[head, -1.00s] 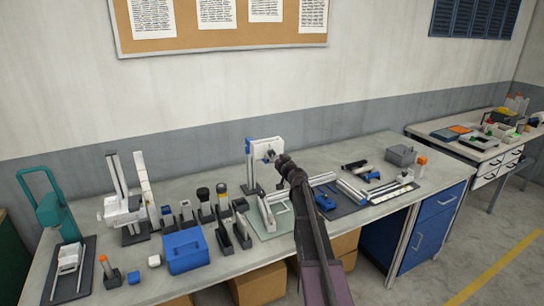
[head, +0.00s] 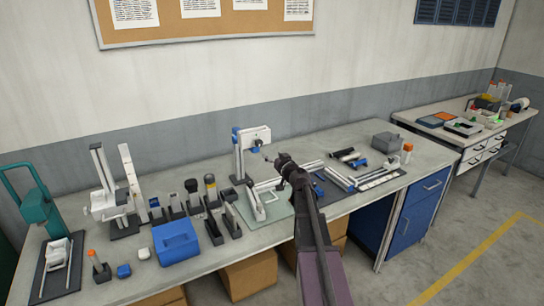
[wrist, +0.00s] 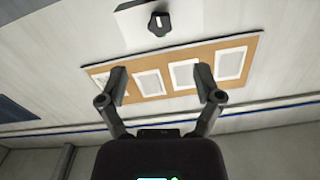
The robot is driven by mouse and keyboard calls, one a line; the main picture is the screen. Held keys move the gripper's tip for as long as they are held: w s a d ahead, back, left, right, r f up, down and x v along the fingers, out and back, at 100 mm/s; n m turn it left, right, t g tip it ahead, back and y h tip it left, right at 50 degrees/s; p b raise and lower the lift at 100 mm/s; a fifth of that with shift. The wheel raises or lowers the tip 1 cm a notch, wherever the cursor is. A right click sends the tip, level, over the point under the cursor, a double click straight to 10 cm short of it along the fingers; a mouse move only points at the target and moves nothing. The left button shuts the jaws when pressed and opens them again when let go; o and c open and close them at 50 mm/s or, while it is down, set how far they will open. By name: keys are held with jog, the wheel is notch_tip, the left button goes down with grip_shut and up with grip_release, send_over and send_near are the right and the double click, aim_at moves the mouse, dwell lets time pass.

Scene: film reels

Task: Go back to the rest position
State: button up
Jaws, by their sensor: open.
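My gripper (wrist: 160,88) is open and empty in the wrist view, its two fingers spread wide apart. Beyond them are the wall, the cork board and the white head of the bench device. In the head view my arm reaches up from the bottom over the workbench (head: 352,140), and its dark end (head: 287,165) is in front of the device with the white head (head: 256,136). The fingertips are too small to make out there.
A blue box (head: 177,243) and several small holders stand on the left of the bench. A teal press (head: 33,215) is at the far left. A grey box (head: 387,142) and loose tools lie on the right. A cork board (wrist: 154,84) hangs on the wall.

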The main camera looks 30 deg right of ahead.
dwell(0.3)
jog(key=s+a+f+n+g+y, duration=0.1)
jog(key=s+a+f+g+y, duration=0.2)
jog(key=a, duration=0.5)
jog(key=s+a+f+n+g+y, duration=0.1)
jog(key=s+a+f+n+g, duration=0.2)
jog(key=a, duration=0.5)
jog(key=s+a+f+g+y, duration=0.25)
jog(key=s+a+f, duration=0.2)
jog(key=a, duration=0.35)
jog(key=s+a+f+m+g+h, duration=0.1)
jog(key=s+a+f+g+h, duration=0.1)
jog(key=s, duration=0.7)
jog(key=s+a+f+m+g+h, duration=0.1)
jog(key=s+f+g+h, duration=0.4)
jog(key=s, duration=0.5)
jog(key=shift+s+a+f+g, duration=0.15)
jog(key=shift+a+f+g, duration=0.45)
jog(key=shift+g, duration=0.65)
jog(key=shift+r, duration=0.1)
